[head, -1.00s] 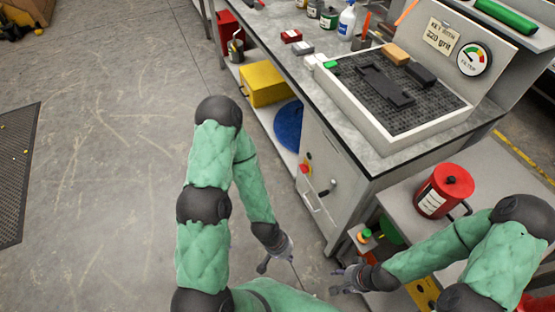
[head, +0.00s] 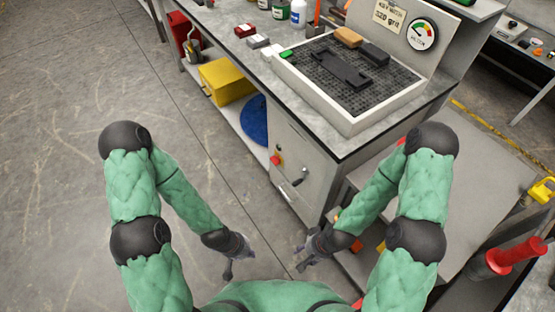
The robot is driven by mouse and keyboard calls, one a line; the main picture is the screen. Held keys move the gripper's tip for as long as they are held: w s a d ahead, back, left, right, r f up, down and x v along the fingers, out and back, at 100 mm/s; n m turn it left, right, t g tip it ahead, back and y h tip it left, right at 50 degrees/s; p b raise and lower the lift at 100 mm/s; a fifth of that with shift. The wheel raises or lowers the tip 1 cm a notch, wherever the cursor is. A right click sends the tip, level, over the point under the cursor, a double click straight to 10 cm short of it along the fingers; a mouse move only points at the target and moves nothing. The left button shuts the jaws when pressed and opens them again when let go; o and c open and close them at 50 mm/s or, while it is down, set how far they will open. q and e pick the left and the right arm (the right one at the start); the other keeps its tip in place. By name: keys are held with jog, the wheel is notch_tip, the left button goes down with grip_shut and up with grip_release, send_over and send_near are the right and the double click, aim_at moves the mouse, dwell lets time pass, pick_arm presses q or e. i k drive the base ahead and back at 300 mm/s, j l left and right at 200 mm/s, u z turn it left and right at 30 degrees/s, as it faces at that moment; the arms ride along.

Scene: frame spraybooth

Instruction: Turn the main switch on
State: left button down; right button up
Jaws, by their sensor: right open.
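The cabinet front (head: 302,160) under the workbench carries a red control on yellow (head: 277,159) and a dark lever handle (head: 300,178). I cannot tell which of these is the main switch or how it is set. My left gripper (head: 240,266) is in front of the cabinet, low over the floor, with its fingers apart and nothing between them. My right gripper (head: 304,260) is open and empty, below the cabinet front in the picture. Both grippers are apart from the cabinet and its controls.
The workbench top holds a tray with a black grate (head: 388,92), blocks and bottles. A yellow box (head: 222,80) and a blue disc (head: 254,120) are on the lower shelf. A grey cart (head: 465,190) stands at the right. The floor at left is clear.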

aim_at(276, 161)
jog(key=i+j+z, duration=0.1)
jog(key=z, duration=0.25)
jog(key=j+z, duration=0.15)
jog(key=z, duration=0.2)
jog(key=i+j+z, duration=0.15)
jog(key=j, duration=0.4)
jog(key=i+j+z, duration=0.15)
jog(key=j, duration=0.45)
jog(key=j+z, duration=0.15)
jog(key=j, duration=0.4)
jog(key=i+j+z, duration=0.15)
jog(key=j, duration=1.15)
